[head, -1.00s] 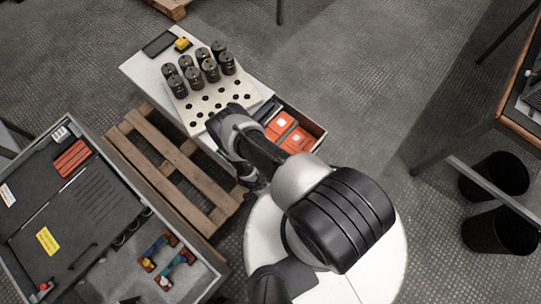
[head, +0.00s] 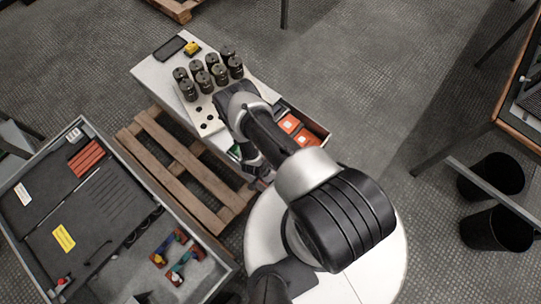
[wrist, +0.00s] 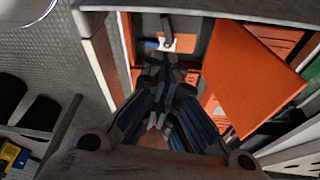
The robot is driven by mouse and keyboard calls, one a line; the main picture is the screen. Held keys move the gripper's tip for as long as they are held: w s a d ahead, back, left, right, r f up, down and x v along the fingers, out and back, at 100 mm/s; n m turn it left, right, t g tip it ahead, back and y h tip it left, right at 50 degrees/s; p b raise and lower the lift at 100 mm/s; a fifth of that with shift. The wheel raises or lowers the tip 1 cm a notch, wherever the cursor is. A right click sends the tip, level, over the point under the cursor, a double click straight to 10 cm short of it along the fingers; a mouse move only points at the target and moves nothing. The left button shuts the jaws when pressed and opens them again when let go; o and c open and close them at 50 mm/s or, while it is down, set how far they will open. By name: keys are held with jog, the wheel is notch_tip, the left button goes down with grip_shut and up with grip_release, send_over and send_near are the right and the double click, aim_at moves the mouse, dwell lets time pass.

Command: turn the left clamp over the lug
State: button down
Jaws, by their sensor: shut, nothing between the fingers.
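My gripper (wrist: 158,122) is shut with nothing between its fingertips. In the wrist view it points into a compartment beside an orange block (wrist: 250,65). Beyond the fingertips is a small pale plate (wrist: 180,43) with a dark upright bar and a blue piece; I cannot tell whether this is the lug and clamp. In the head view my forearm reaches over the white bench (head: 160,75), and the fingertips are hidden. Two red-and-blue fittings (head: 168,247) sit in the grey cabinet at lower left; I cannot tell whether they are clamps.
Several dark capacitors (head: 207,82) stand on the bench's perforated plate. Orange boxes (head: 290,124) lie in the open drawer. A wooden pallet (head: 190,163) lies between bench and grey cabinet (head: 28,225). Black bins (head: 492,175) stand under the right table.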

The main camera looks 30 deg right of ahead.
jog(key=w+f+n+t+y+b, duration=0.1)
jog(key=f+n+y, duration=0.1)
jog(key=n, duration=0.5)
jog(key=w+f+n+y+b, duration=0.1)
jog(key=f+n, duration=0.3)
jog(key=n, duration=0.4)
jog(key=w+f+n+t+y+b, duration=0.1)
jog(key=f+n+y+b, duration=0.1)
jog(key=n, duration=0.6)
jog(key=shift+w+d+f+t+y+b, duration=0.15)
jog(key=shift+f+y+b, duration=0.1)
jog(key=shift+f, duration=0.15)
jog(key=shift+w+f+t+y+b, duration=0.1)
jog(key=shift+f+t+y, duration=0.05)
jog(key=shift+f+y, duration=0.15)
jog(key=shift+s, duration=0.1)
